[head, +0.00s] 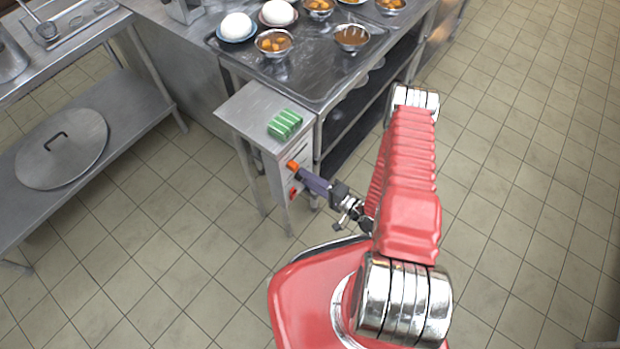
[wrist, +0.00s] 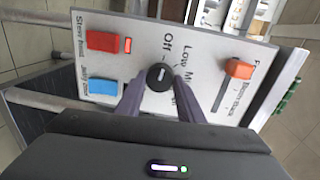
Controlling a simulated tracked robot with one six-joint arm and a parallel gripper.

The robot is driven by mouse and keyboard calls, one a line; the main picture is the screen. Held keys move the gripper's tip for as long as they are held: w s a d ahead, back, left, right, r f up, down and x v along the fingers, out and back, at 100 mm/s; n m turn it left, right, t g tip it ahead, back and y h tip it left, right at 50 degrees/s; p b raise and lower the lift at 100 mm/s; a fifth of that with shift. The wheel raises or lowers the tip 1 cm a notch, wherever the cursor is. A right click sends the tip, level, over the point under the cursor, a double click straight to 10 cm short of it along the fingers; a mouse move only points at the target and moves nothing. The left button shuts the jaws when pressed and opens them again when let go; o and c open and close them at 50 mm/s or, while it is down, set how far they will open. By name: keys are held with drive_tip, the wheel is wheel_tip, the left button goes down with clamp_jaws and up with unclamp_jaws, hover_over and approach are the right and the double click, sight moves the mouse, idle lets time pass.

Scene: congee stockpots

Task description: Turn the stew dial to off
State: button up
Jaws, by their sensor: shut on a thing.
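A pale control panel (wrist: 135,32) fills the upper wrist view. A round black dial (wrist: 159,77) with a white mark sits on it, with the printed words "Off" and "Low" and further partly hidden settings around it. I cannot tell for sure which setting the mark points to. My gripper (wrist: 160,84) is shut on the dial, one purple finger on each side. In the head view my gripper (head: 302,178) reaches the front of the grey metal control box (head: 252,116); the dial is hidden there.
Beside the dial are a red switch (wrist: 104,42) labelled "Stew Heat", a lit red lamp (wrist: 128,45), a blue switch (wrist: 103,87) and an orange slider (wrist: 238,69). Green blocks (head: 285,124) lie on the box. A steel counter (head: 318,71) with bowls stands behind; the right floor is clear.

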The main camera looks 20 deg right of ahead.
drive_tip(key=shift+a+f+n, duration=0.1)
drive_tip(key=shift+n, duration=0.6)
drive_tip(key=shift+s, duration=0.1)
drive_tip(key=o, duration=1.1)
drive_tip(key=shift+c, duration=0.2)
drive_tip(key=v, duration=1.3)
drive_tip(key=shift+s, duration=0.3)
